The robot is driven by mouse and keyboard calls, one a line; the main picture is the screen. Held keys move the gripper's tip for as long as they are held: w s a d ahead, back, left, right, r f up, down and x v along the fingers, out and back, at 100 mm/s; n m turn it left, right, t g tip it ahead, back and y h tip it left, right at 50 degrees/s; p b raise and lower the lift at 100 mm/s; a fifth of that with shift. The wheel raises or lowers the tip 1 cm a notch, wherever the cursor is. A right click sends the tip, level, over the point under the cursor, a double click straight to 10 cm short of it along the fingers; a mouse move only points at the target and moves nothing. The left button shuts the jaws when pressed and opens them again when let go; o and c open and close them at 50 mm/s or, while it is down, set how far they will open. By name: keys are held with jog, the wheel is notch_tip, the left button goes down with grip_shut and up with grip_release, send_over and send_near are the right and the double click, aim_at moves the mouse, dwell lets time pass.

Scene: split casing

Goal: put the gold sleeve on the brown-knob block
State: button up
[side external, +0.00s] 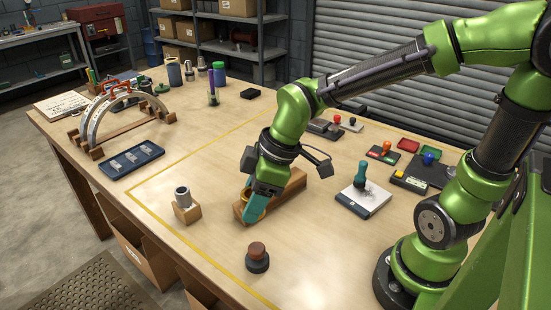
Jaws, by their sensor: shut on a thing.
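The gold sleeve (258,203) shows in part at my gripper (252,210), between the teal fingers at the left end of a long wooden block (285,191). My gripper is shut on the sleeve and hides much of it. I cannot tell whether the sleeve still touches the wooden block. The brown-knob block (257,257), a dark round base with a brown knob on top, stands on the table below my gripper in the picture, apart from it.
A small wooden block with a grey metal sleeve (183,203) stands to the left. A white pad with a teal-handled stamp (362,190) lies to the right. A blue tray (132,160) and an arched frame (112,115) are at the left. Table around the brown-knob block is clear.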

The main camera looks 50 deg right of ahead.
aim_at(256, 247)
jog(key=shift+f, duration=5.1)
jog(key=shift+f, duration=0.1)
jog(key=o, duration=1.2)
jog(key=shift+v, duration=1.05)
jog(key=s+d+r+m+t, duration=0.2)
jog(key=d+r+m, duration=0.3)
jog(key=r, duration=0.3)
jog(key=s+d+r+m+t+h, duration=0.1)
jog(key=s+d+r+m, duration=0.3)
jog(key=d+r+m, duration=0.2)
jog(key=shift+r+m+t, duration=0.4)
jog(key=shift+r+m, duration=0.3)
jog(key=shift+r, duration=0.3)
